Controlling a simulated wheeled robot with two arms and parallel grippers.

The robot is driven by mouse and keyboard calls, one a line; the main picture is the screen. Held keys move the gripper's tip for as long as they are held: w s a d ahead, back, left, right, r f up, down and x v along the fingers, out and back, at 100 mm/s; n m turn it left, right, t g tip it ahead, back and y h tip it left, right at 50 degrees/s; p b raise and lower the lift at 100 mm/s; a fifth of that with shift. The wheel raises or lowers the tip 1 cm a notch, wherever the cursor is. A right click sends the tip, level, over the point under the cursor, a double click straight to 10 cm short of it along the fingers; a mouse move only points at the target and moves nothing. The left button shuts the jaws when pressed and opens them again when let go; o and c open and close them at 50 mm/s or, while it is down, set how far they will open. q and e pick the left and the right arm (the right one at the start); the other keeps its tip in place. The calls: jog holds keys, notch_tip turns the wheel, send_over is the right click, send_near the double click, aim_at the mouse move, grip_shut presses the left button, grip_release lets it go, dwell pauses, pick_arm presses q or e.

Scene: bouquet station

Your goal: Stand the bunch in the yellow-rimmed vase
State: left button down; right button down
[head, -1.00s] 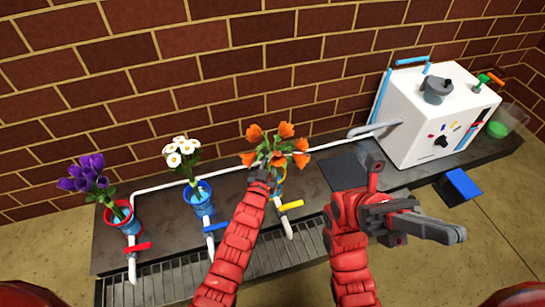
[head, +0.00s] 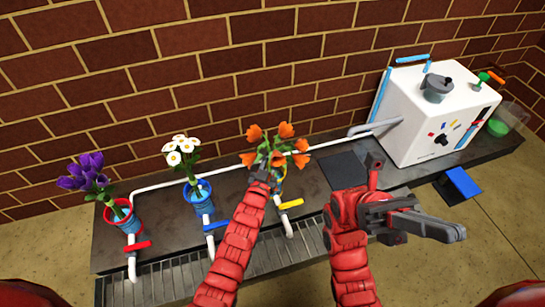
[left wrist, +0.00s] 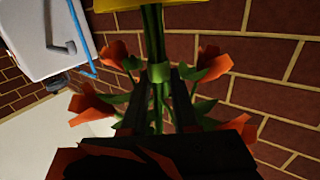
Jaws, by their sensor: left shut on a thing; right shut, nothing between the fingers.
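The bunch of orange flowers (head: 284,131) is upright at the yellow-rimmed vase (head: 282,187), which is mostly hidden behind the bunch and my left gripper. My left gripper (head: 264,176) is shut on the green stems of the bunch. In the left wrist view the stems (left wrist: 152,28) run between the fingers to the yellow rim (left wrist: 128,4), and the stem ends are hidden there. The orange blooms (left wrist: 214,62) show around the fingers. My right gripper (head: 458,234) is shut and empty, out in front of the bench on the right.
A red vase (head: 122,217) with purple flowers and a blue vase (head: 199,197) with white flowers stand to the left. Valves with red, blue and yellow handles (head: 291,204) line the front. A white machine (head: 435,115) stands at the right, with a dark pad (head: 342,170) beside it.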

pick_arm(q)
jog(key=shift+f, duration=0.1)
jog(key=c, duration=0.6)
grip_release()
